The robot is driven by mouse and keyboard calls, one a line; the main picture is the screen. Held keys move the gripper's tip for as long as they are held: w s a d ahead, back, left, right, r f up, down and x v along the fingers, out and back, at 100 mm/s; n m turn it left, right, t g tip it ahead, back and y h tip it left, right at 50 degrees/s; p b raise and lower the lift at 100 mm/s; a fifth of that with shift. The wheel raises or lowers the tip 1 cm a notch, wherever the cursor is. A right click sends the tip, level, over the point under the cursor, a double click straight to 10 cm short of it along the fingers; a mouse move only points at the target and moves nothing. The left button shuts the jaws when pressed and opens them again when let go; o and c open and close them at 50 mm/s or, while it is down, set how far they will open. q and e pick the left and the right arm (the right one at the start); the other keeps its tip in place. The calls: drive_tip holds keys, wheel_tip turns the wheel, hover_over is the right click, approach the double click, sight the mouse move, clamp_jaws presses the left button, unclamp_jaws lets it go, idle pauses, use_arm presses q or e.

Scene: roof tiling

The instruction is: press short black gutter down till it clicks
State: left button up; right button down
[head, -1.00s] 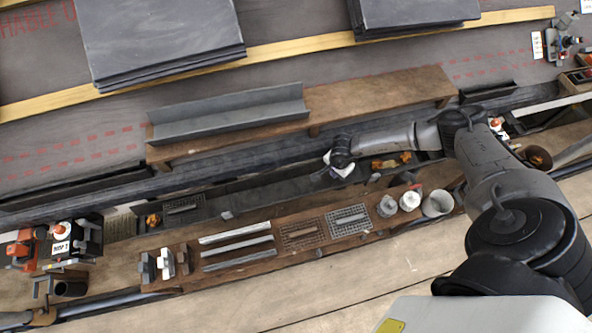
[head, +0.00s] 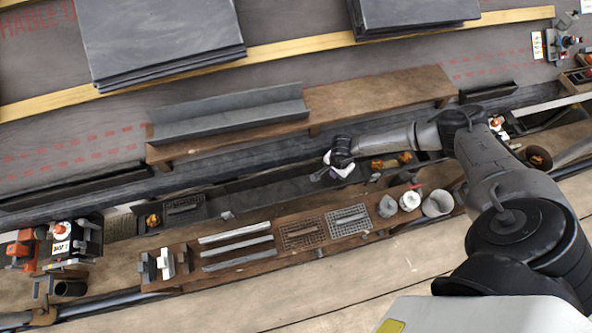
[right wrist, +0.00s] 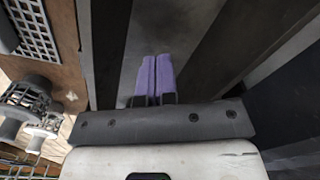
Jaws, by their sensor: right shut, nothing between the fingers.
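A dark gutter channel (head: 270,190) runs along the eave in the middle of the head view. I take it for the short black gutter, but its ends are hard to make out. My right gripper (head: 318,176) is over the right part of this channel, shut and empty. In the right wrist view its purple fingers (right wrist: 157,78) lie together in front of a dark strip (right wrist: 150,35). I cannot tell whether the fingertips touch the gutter. The gripper and wrist hide part of the channel. My left gripper is not in view.
A wooden plank (head: 380,95) with a grey gutter piece (head: 230,117) lies above the channel. A wooden tray (head: 235,262) with metal strips, grilles and cups stands below it. Slate stacks (head: 160,40) lie at the top. A red clamp-like tool (head: 22,250) stands at left.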

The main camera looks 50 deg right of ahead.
drive_tip(key=shift+f, duration=0.3)
drive_tip(key=shift+f+b, duration=0.5)
drive_tip(key=shift+b, duration=0.15)
drive_tip(key=shift+f+b, duration=0.3)
drive_tip(key=shift+f, duration=0.15)
idle(0.4)
drive_tip(key=shift+r, duration=0.15)
idle(0.4)
drive_tip(key=shift+r+p, duration=0.4)
drive_tip(key=shift+p, duration=0.1)
wheel_tip(320, 180, up, 5)
drive_tip(key=p, duration=0.4)
drive_tip(key=shift+p, duration=0.4)
wheel_tip(320, 180, up, 3)
drive_tip(key=p, duration=0.2)
drive_tip(key=shift+p, duration=0.4)
